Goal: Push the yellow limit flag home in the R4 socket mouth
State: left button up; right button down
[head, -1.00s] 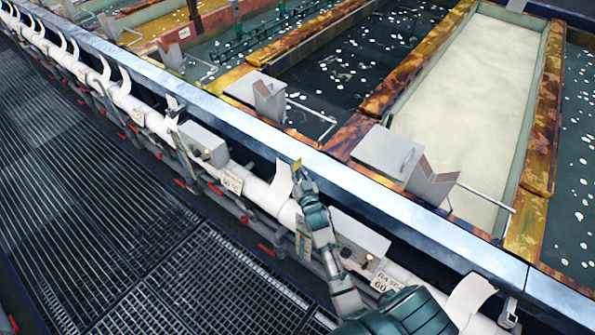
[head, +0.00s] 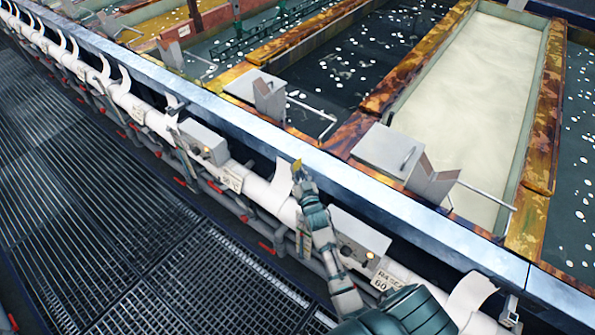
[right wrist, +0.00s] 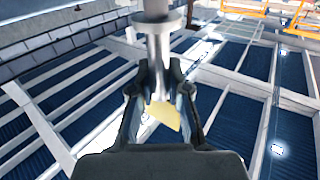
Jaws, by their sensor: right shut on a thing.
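The yellow limit flag (head: 297,164) shows as a small yellow piece at the tip of my right gripper (head: 298,180) in the head view, above the white pipe. In the right wrist view the yellow flag (right wrist: 165,115) lies between the two dark fingers of my right gripper (right wrist: 159,98), which is shut on it. A grey rod with a round collar (right wrist: 157,25) runs down between the fingers to the flag. I cannot tell whether this rod belongs to the flag or the socket. The R4 socket mouth cannot be made out. My left gripper is not in view.
An R4 label (head: 382,281) hangs below a grey box (head: 358,240) on the white pipe (head: 255,190). A steel rail (head: 340,178) runs behind it, with liquid-filled tanks beyond. A grated walkway (head: 90,200) lies at the left. A white curved plate (head: 282,180) stands beside my gripper.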

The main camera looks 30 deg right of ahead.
aim_at(298, 179)
jog(key=shift+f+b, duration=0.8)
jog(key=shift+f, duration=0.45)
jog(key=c, duration=1.1)
grip_release()
jog(key=shift+o, duration=0.2)
jog(key=shift+s, duration=0.1)
jog(key=shift+a+f, duration=0.1)
jog(key=shift+f, duration=0.05)
jog(key=shift+s+f, duration=0.1)
jog(key=shift+s, duration=0.15)
jog(key=v, duration=1.1)
jog(key=shift+s+r, duration=0.15)
jog(key=shift+r, duration=0.15)
